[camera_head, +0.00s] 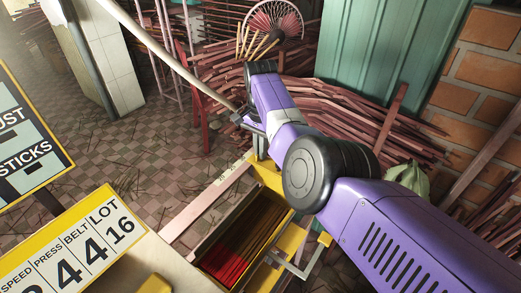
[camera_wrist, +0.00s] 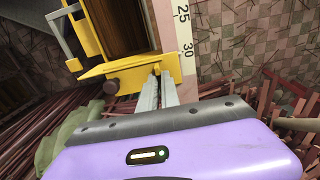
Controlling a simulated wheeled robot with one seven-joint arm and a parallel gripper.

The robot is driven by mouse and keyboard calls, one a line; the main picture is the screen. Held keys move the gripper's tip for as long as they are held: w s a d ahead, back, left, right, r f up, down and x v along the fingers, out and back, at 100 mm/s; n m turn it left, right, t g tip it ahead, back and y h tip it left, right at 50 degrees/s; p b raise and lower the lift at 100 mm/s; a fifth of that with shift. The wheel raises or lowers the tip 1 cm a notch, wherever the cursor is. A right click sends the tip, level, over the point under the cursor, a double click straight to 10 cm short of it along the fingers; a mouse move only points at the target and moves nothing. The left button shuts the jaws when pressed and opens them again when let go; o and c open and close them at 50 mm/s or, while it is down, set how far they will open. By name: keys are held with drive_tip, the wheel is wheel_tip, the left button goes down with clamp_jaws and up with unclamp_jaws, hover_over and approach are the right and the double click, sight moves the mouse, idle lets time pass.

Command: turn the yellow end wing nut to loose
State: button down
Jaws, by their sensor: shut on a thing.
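The yellow trough-shaped machine (camera_head: 291,240) shows in the head view with red sticks (camera_head: 228,258) lying inside it. In the wrist view its yellow end plate (camera_wrist: 175,68) crosses the top middle. A small yellow wing nut (camera_wrist: 156,68) sits at the outer face of that plate, mostly covered by my fingertips. My gripper (camera_wrist: 158,80) has its two grey fingers close together, shut on the wing nut. The nut's turn angle cannot be made out.
A ruler strip (camera_wrist: 187,50) runs along the trough's right side. A yellow-framed sign (camera_head: 75,245) stands front left. Bundles of sticks (camera_head: 340,105) and a green cabinet (camera_head: 372,45) stand behind the arm.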

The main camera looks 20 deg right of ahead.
drive_tip(key=shift+n, duration=0.4)
drive_tip(key=n, duration=0.2)
drive_tip(key=shift+n, duration=0.4)
drive_tip(key=n, duration=0.3)
drive_tip(key=shift+n, duration=0.4)
drive_tip(key=n, duration=1)
drive_tip(key=shift+n, duration=0.4)
drive_tip(key=n, duration=0.3)
drive_tip(key=shift+n, duration=0.3)
drive_tip(key=n, duration=0.4)
drive_tip(key=shift+n, duration=1.9)
drive_tip(key=shift+r, duration=0.1)
